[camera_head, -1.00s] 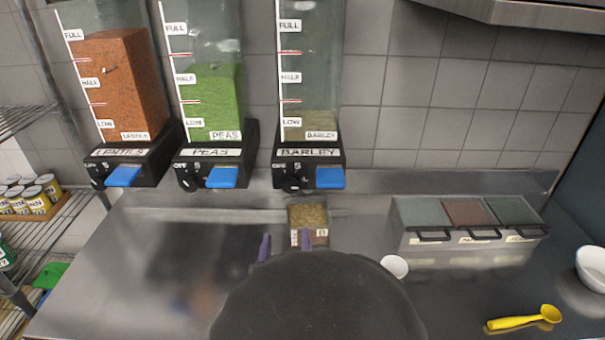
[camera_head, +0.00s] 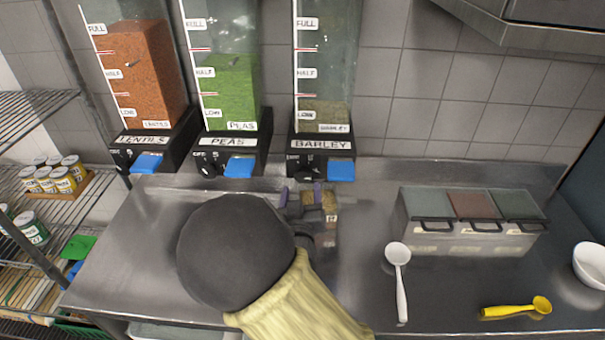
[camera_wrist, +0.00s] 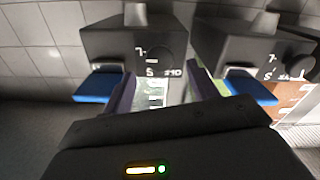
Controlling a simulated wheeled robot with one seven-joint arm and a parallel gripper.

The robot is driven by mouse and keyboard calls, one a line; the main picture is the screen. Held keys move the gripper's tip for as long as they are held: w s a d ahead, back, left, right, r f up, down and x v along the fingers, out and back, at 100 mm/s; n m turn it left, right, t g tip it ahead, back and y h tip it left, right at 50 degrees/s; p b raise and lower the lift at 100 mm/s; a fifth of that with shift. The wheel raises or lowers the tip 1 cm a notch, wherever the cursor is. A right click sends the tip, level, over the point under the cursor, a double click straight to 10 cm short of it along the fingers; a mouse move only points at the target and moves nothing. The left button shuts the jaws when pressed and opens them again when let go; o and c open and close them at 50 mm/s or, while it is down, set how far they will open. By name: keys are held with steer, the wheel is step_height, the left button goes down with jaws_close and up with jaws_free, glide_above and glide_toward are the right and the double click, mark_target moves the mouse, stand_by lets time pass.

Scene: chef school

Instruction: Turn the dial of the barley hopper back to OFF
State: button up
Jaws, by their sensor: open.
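The barley hopper (camera_head: 322,146) is the rightmost of three black-based hoppers on the back wall, with little barley above the LOW mark. Its dark dial (camera_head: 307,171) is on the left of its front, beside a blue lever (camera_head: 341,171). I cannot read the dial's setting. My gripper (camera_head: 301,194) is open, its purple fingers below and in front of the dial, apart from it. In the inverted wrist view, the barley hopper (camera_wrist: 105,42) is at left, and my gripper (camera_wrist: 161,92) spans below its dial (camera_wrist: 152,53) in the picture.
The peas hopper (camera_head: 226,143) and lentils hopper (camera_head: 146,140) are to the left. A white scoop (camera_head: 399,275), yellow scoop (camera_head: 515,309) and lidded bins (camera_head: 470,237) are at right.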

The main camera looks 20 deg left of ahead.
mark_target(302, 179)
steer(key=p+x, duration=0.1)
steer(key=x, duration=0.5)
steer(key=c, duration=1)
